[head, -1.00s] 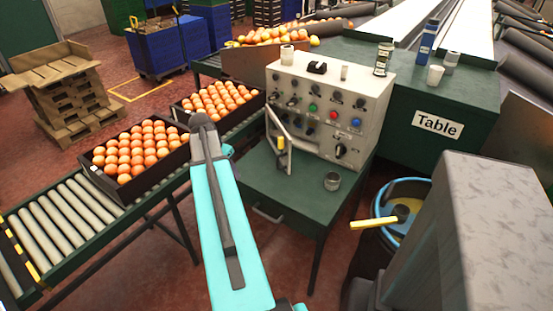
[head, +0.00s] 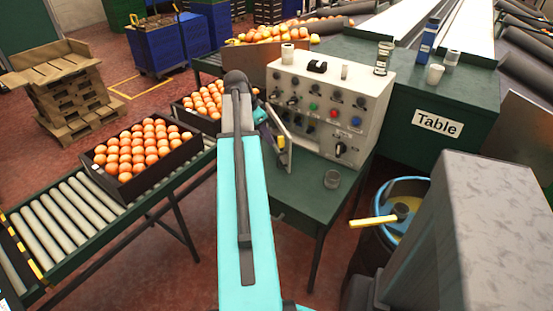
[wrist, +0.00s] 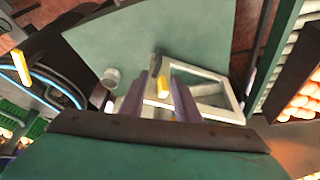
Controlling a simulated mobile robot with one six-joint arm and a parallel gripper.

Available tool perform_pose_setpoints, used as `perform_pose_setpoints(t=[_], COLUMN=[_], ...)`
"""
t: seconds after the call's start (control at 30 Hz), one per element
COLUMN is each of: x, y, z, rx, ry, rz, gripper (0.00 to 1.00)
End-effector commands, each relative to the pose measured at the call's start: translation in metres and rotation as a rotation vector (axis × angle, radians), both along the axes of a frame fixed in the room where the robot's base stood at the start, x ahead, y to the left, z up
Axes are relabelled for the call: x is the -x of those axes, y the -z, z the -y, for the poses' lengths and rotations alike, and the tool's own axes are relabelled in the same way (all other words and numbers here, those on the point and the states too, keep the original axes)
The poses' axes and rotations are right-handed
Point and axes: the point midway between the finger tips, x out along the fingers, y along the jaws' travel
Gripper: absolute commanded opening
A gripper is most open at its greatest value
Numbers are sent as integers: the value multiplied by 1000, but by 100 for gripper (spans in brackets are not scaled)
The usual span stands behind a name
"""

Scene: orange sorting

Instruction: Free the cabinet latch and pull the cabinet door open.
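The white control cabinet (head: 330,115) stands on a green table, its front full of knobs and buttons. A pale framed piece, apparently the door (head: 284,128), is at its left side with a yellow latch handle (head: 281,142). In the wrist view the pale frame (wrist: 232,98) lies right of my gripper (wrist: 157,98). The yellow handle (wrist: 163,88) shows between its fingers, which look apart. I cannot tell if they touch it. In the head view my gripper (head: 272,127) is partly hidden by my arm, close to the handle.
Cups and bottles stand on the cabinet and the larger table behind. Crates of oranges (head: 140,168) sit on the roller conveyor at left. A blue-rimmed barrel (head: 400,183) is at right.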

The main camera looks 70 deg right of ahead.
Motion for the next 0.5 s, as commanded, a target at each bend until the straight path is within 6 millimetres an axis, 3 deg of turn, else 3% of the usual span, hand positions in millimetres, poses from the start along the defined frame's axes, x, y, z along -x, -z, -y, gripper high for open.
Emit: perform_pose_setpoints(t=[0.5], x=[12], y=[43], z=[14], rx=[-2], ry=[1], rz=[-1], gripper=[29])
